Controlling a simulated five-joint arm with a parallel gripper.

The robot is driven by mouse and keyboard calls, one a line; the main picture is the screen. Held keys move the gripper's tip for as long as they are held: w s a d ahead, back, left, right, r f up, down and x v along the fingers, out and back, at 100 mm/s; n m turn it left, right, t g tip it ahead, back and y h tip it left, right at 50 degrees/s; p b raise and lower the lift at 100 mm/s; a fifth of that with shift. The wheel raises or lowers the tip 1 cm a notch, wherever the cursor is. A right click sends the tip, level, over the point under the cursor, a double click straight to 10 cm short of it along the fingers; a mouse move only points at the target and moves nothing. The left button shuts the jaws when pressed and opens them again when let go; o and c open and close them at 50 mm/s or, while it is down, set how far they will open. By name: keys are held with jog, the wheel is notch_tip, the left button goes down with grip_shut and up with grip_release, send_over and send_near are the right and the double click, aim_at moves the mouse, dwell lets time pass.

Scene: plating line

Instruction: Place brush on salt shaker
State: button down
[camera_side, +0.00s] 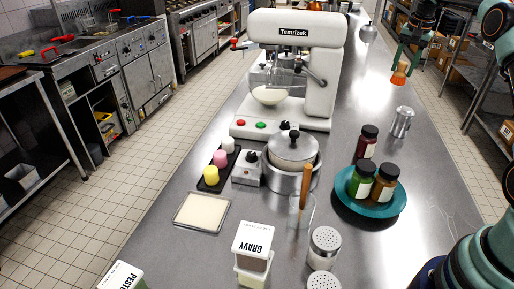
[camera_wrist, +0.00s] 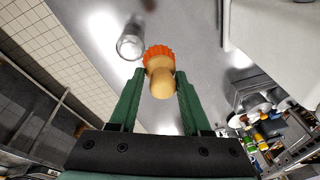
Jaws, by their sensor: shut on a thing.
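The brush (camera_side: 399,74) is a short, pale wooden knob with an orange scalloped end. My gripper (camera_side: 401,62) is shut on it at the far right of the side view, well above the counter. In the wrist view the brush (camera_wrist: 161,78) sits between the green fingertips of my gripper (camera_wrist: 160,84). Two shakers with perforated metal tops, which look like salt shakers, stand at the near edge of the side view: one shaker (camera_side: 325,248) and a second shaker (camera_side: 323,281). My gripper is far from both. Any label on them is not readable.
A metal cup (camera_side: 402,122) stands below my gripper. A teal plate (camera_side: 370,213) holds jars; a dark jar (camera_side: 366,142) stands behind it. A pot (camera_side: 291,165), a wooden handle (camera_side: 306,186) in a glass, a gravy box (camera_side: 252,250) and a mixer (camera_side: 297,60) crowd the middle.

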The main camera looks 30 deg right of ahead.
jog(key=s+d+f+m, duration=0.1)
jog(key=s+d, duration=0.2)
jog(key=d, duration=0.2)
send_over(408, 109)
jog(key=shift+a+f, duration=0.15)
jog(key=shift+f, duration=3.85)
jog(key=shift+f, duration=0.15)
jog(key=shift+c, duration=1.8)
grip_release()
